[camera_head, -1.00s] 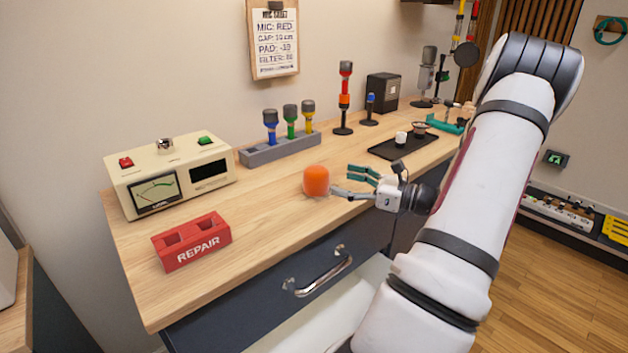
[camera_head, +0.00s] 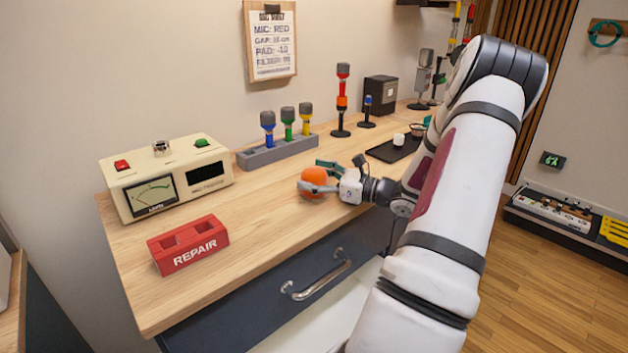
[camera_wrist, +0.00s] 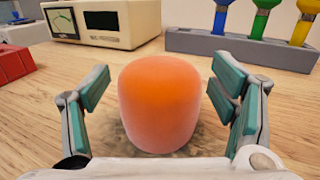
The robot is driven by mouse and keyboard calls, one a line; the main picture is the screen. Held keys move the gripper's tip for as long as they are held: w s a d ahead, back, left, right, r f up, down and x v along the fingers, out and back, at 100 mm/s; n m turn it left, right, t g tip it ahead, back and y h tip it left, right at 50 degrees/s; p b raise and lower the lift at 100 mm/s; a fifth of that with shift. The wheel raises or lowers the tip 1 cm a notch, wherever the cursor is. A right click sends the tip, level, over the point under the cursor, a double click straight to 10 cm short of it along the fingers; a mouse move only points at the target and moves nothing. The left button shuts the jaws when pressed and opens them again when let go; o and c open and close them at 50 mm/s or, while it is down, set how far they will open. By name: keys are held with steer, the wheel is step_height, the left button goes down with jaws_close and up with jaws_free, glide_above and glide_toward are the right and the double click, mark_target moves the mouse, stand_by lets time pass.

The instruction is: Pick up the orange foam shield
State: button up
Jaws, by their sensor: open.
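The orange foam shield (camera_head: 314,178) is a rounded orange block standing upright on the wooden bench top. It also shows large in the middle of the wrist view (camera_wrist: 160,104). My gripper (camera_head: 318,181) is open around it, low over the bench. In the wrist view its two teal-padded fingers (camera_wrist: 160,98) stand on either side of the shield. A gap shows between each pad and the foam, the right one narrower. In the head view one finger crosses in front of the shield and hides part of it.
A red REPAIR block (camera_head: 187,246) and a cream meter box (camera_head: 166,179) stand to the left. A grey rack (camera_head: 279,152) with blue, green and yellow microphones is behind. A black tray (camera_head: 393,149) lies to the right. The bench's front edge is close, above a drawer handle (camera_head: 317,279).

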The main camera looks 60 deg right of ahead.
mark_target(319, 172)
steer(key=c, duration=0.9)
steer(key=shift+c, duration=0.2)
steer(key=shift+r, duration=0.5)
steer(key=r, duration=0.1)
steer(key=s+r+p, duration=0.1)
steer(key=shift+s+r, duration=0.2)
steer(key=shift+r, duration=0.15)
steer(key=s+r+p, duration=0.1)
steer(key=s, duration=1.3)
steer(key=shift+s+a+r, duration=0.15)
steer(key=shift+s+a, duration=0.2)
